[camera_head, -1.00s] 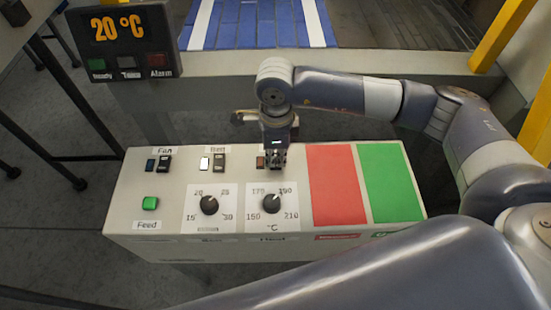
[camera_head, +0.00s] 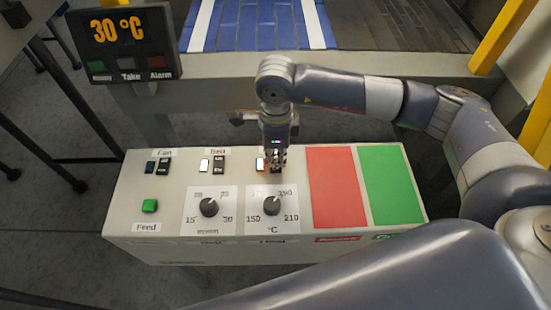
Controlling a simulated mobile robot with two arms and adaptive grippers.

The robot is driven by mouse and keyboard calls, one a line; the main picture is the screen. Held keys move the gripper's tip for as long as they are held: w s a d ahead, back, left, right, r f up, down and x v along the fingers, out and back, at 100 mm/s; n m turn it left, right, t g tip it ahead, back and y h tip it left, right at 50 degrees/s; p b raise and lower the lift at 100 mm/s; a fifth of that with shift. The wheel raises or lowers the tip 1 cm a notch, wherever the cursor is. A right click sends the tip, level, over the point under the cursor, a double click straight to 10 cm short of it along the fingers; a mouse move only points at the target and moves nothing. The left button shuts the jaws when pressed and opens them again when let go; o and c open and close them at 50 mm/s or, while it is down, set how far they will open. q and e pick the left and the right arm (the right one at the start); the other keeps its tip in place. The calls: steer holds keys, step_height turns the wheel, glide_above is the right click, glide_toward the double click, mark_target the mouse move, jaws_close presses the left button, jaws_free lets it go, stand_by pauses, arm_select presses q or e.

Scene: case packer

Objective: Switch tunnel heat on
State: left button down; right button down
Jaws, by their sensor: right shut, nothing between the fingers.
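The control panel (camera_head: 120,215) stands in front of me. My right gripper (camera_head: 276,165) is shut and empty, pointing down at the third switch position along the panel's back row. It covers most of that switch and the label above it. The small lamp (camera_head: 260,164) just left of the fingertips is lit bright. The temperature display (camera_head: 117,30) reads 30 °C in orange. The heat dial (camera_head: 271,206), marked 150 to 210 °C, sits in front of the gripper. My left gripper is not in view.
The Fan switch (camera_head: 164,167) has a dark lamp; the Belt switch (camera_head: 219,165) has a lit white lamp. The green Feed button (camera_head: 149,206), a second dial (camera_head: 208,207) and red (camera_head: 335,187) and green (camera_head: 391,185) pads share the panel. A blue conveyor (camera_head: 255,25) lies behind.

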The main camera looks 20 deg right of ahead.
mark_target(276, 168)
steer(key=shift+r+p, duration=0.95)
steer(key=shift+r, duration=1.75)
